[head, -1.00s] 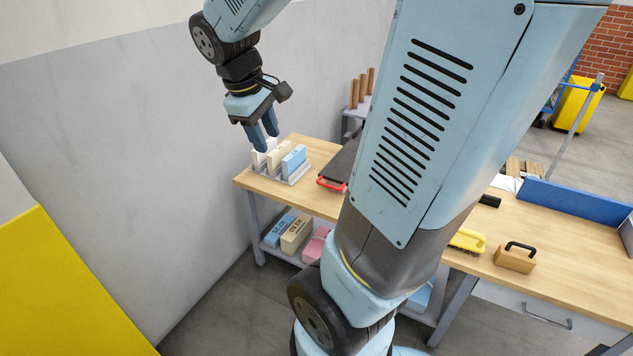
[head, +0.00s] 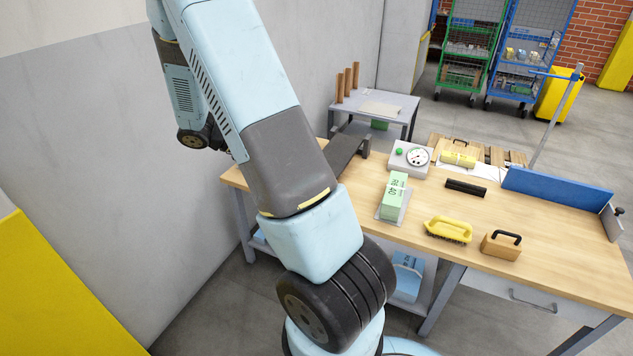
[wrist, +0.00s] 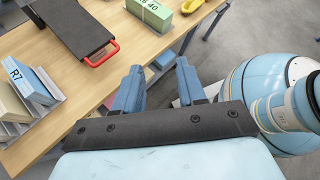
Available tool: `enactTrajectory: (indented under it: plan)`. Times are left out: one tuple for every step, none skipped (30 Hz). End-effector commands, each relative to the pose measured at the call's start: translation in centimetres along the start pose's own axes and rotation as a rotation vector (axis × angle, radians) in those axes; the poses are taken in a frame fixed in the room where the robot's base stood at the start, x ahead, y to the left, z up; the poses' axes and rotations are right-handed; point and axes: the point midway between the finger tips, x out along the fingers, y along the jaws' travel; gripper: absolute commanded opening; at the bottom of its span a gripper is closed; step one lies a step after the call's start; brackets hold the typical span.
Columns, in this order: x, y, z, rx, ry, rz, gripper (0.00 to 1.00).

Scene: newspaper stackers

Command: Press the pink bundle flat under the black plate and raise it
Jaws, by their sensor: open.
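The black plate (wrist: 78,28) lies on the wooden table in the wrist view, with a red handle (wrist: 102,54) at its near end. In the head view part of the black plate (head: 345,148) shows beyond my arm. My gripper (wrist: 157,82) is open and empty, its two blue fingers apart over the table's edge; my arm hides it in the head view. I cannot make out the pink bundle clearly now; my arm covers most of the lower shelf in the head view.
A green bundle (head: 394,198) stands on a small grey tray. Behind it is a dial scale (head: 410,158). A yellow brush (head: 448,230) and a wooden block (head: 501,245) lie at the front. Blue and cream bundles stand in a rack (wrist: 12,130) at left.

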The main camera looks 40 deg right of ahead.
Motion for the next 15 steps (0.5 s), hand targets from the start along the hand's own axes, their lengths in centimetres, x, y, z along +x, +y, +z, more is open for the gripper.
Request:
enactTrajectory:
  plan:
    - [0.8, 1.0, -0.8, -0.056, -0.043, -0.012, 0.40]
    - [1.3, 1.5, -1.1, -0.087, -0.067, -0.016, 0.40]
    - [1.9, 2.2, -1.5, -0.132, -0.100, -0.023, 0.40]
    - [2.3, 2.7, -1.9, -0.165, -0.125, -0.029, 0.40]
    - [2.7, 3.2, -2.2, -0.198, -0.150, -0.035, 0.40]
    - [3.3, 3.9, -2.7, -0.242, -0.182, -0.042, 0.40]
    - [3.8, 4.4, -3.1, -0.275, -0.206, -0.048, 0.40]
    - [4.2, 4.9, -3.4, -0.308, -0.230, -0.055, 0.40]
    - [4.9, 5.5, -3.9, -0.351, -0.263, -0.064, 0.40]
    - [5.3, 6.0, -4.3, -0.385, -0.287, -0.070, 0.40]
    - [5.8, 6.5, -4.7, -0.418, -0.311, -0.077, 0.40]
    - [6.4, 7.1, -5.3, -0.463, -0.343, -0.087, 0.40]
    - [6.9, 7.5, -5.7, -0.497, -0.368, -0.093, 0.40]
    - [7.3, 8.0, -6.2, -0.529, -0.392, -0.101, 0.40]
    - [8.0, 8.6, -6.8, -0.575, -0.424, -0.110, 0.40]
